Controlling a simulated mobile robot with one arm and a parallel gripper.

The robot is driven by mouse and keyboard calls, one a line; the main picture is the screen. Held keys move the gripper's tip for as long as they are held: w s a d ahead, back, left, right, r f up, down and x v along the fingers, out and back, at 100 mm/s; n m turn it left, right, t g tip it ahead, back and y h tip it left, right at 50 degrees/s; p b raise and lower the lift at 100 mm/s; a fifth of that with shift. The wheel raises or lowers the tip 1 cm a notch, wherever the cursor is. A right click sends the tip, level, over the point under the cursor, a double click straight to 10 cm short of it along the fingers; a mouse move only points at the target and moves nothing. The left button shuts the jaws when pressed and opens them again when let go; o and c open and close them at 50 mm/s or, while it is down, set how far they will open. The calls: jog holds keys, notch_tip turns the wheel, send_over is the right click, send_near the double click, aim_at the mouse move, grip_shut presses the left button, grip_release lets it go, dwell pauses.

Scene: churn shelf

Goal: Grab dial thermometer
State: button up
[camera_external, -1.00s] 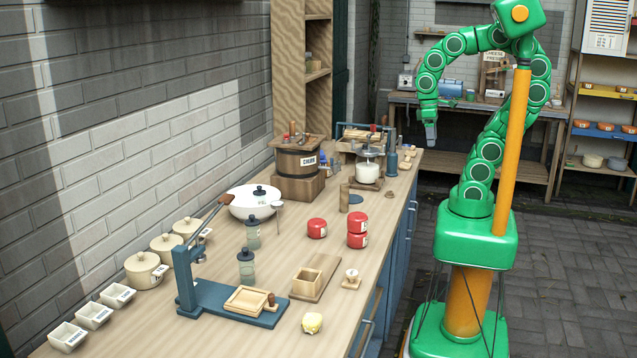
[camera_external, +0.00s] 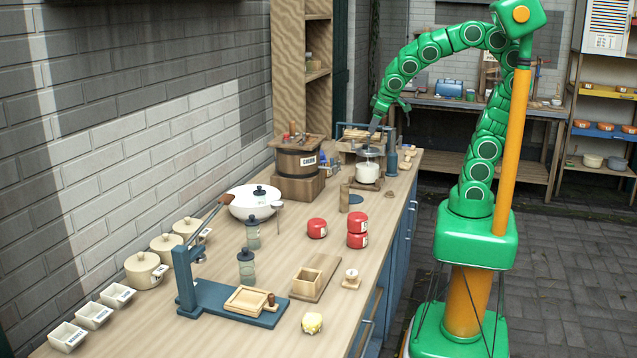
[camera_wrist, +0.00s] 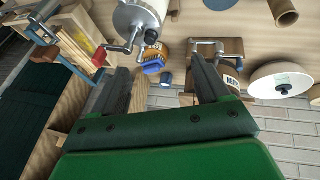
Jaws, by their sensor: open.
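What looks like the dial thermometer (camera_external: 278,206) has a small round pale face on a thin stem. It stands on the long bench beside the white pan (camera_external: 243,203) in the external view. I cannot make it out in the wrist view. My gripper (camera_external: 375,124) is above the far end of the bench, well beyond the thermometer and not touching it. In the wrist view my gripper (camera_wrist: 160,65) has its two dark fingers spread with nothing held between them. The white pan also shows at the right of the wrist view (camera_wrist: 275,80).
A wooden churn (camera_external: 297,160), a glass jar with a crank (camera_external: 367,168) and a blue bottle (camera_external: 391,163) stand near my gripper. Red tins (camera_external: 357,232) stand mid-bench. A blue brush (camera_wrist: 153,66) shows between my fingers in the wrist view. The bench's right front edge has free room.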

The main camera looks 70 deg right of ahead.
aim_at(273, 209)
jog(key=w+a+r+n+t+y, duration=0.1)
jog(key=w+a+n+t+y, duration=0.15)
jog(key=w+a, duration=0.65)
jog(key=w+a+r+n+t+y, duration=0.25)
jog(key=w+a+t, duration=0.2)
jog(key=w, duration=0.75)
jog(key=s+a+f+n+g+y, duration=0.1)
jog(key=a+f+n+g+y, duration=0.3)
jog(key=a, duration=0.9)
jog(key=s+a+f+n+y, duration=0.1)
jog(key=a+n+y, duration=0.3)
jog(key=a, duration=0.8)
notch_tip(273, 209, down, 15)
jog(key=m+y, duration=0.1)
jog(key=y, duration=0.1)
jog(key=shift+g, duration=0.3)
jog(key=shift+d+f+x, duration=0.1)
jog(key=shift+f+x, duration=0.05)
jog(key=shift+x, duration=1.25)
jog(key=shift+d+f+x, duration=0.1)
jog(key=shift+f+x, duration=0.05)
jog(key=shift+x, duration=1.2)
jog(key=shift+f+x, duration=0.15)
jog(key=shift+x, duration=1.25)
